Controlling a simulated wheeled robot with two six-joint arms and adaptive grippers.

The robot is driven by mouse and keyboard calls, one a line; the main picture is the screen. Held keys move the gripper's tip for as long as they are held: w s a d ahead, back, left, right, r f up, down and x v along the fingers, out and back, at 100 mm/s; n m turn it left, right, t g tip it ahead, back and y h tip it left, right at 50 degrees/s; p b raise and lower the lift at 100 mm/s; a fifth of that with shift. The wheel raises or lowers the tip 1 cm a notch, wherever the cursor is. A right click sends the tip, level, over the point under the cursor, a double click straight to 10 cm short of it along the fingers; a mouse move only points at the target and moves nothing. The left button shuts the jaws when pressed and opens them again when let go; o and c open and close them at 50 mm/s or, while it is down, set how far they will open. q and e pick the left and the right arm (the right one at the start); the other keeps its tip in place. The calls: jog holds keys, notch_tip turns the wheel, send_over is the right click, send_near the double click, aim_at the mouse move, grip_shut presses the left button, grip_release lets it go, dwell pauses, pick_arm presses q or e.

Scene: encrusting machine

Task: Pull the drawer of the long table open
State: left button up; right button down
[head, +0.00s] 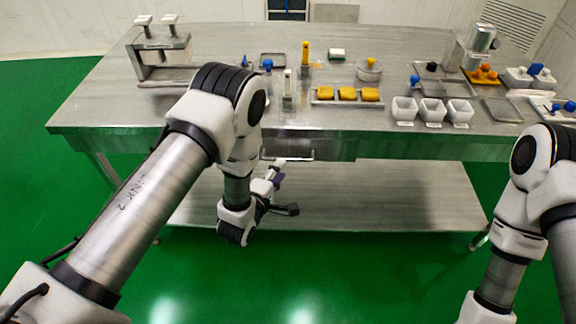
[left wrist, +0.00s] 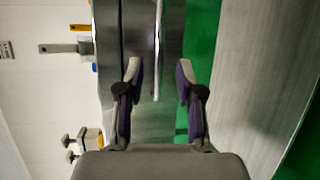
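The long table (head: 220,110) is a steel table with a drawer (head: 335,150) under the middle of its front edge. The drawer looks shut, with a thin bar handle (head: 300,157) on its front. My left gripper (head: 277,170) is just in front of and below the handle's left end. In the left wrist view the left gripper (left wrist: 160,72) is open. The bar handle (left wrist: 157,45) runs between its two fingers in that picture; I cannot tell whether they touch it. My right arm is at the right, with its gripper out of the picture.
A lower shelf (head: 390,195) lies under the tabletop. On top stand a press-like device (head: 160,60), a tray of yellow blocks (head: 347,103) and white cups (head: 432,110) near the front edge. The green floor (head: 350,280) in front of the table is clear.

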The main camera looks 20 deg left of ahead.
aim_at(287, 160)
pick_arm(q)
jog(key=x, duration=0.6)
jog(key=shift+w, duration=0.25)
grip_shut()
pick_arm(e)
jog(key=shift+r, duration=0.2)
pick_arm(q)
jog(key=shift+s+f, duration=0.1)
jog(key=shift+f, duration=0.05)
pick_arm(e)
jog(key=shift+s+d, duration=0.1)
